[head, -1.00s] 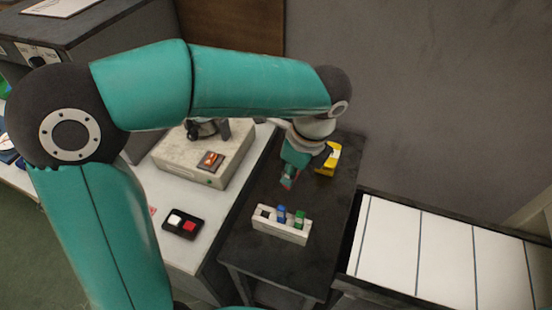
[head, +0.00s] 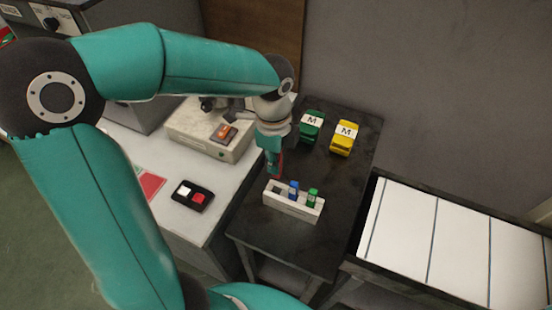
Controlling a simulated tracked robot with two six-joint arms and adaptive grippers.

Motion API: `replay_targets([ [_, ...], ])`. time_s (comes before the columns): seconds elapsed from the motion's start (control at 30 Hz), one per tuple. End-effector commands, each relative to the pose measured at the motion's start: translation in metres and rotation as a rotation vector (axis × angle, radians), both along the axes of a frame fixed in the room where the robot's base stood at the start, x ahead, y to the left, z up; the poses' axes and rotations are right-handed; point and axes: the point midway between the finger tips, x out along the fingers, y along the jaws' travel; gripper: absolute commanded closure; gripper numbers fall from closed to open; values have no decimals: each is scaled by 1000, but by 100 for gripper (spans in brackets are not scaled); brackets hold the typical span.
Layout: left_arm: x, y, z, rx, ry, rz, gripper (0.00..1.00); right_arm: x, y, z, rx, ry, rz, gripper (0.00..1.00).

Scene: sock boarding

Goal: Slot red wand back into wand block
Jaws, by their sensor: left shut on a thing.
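The pale wand block (head: 290,207) stands on the dark table. A blue wand (head: 294,188) is in its middle and a green wand (head: 313,195) toward its right end. The dark slot at the left end looks empty. My left gripper (head: 274,170) points down just behind and above that left end. It is shut on the red wand (head: 281,162), which shows only as a thin red strip beside the fingers. The wand's lower end is hard to make out, and I cannot tell whether it touches the block. My right gripper is not in view.
A green bundle (head: 311,125) and a yellow bundle (head: 344,137), both marked M, sit at the back of the dark table (head: 345,185). A black tray with white and red squares (head: 192,196) lies on the white table to the left. White panels lie to the right.

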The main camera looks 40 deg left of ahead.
Motion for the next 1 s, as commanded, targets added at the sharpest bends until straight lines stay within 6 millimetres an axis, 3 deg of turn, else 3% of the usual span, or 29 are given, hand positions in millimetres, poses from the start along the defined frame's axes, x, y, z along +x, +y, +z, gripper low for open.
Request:
replay_targets([
  [0.27, 0, 0, -12, 1, 1, 0, 100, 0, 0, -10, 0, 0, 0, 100],
  [0.7, 0, 0, -50, 1, 1, 0, 100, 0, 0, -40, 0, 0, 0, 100],
  [1.0, 0, 0, -59, 1, 1, 0, 100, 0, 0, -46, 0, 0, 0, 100],
])
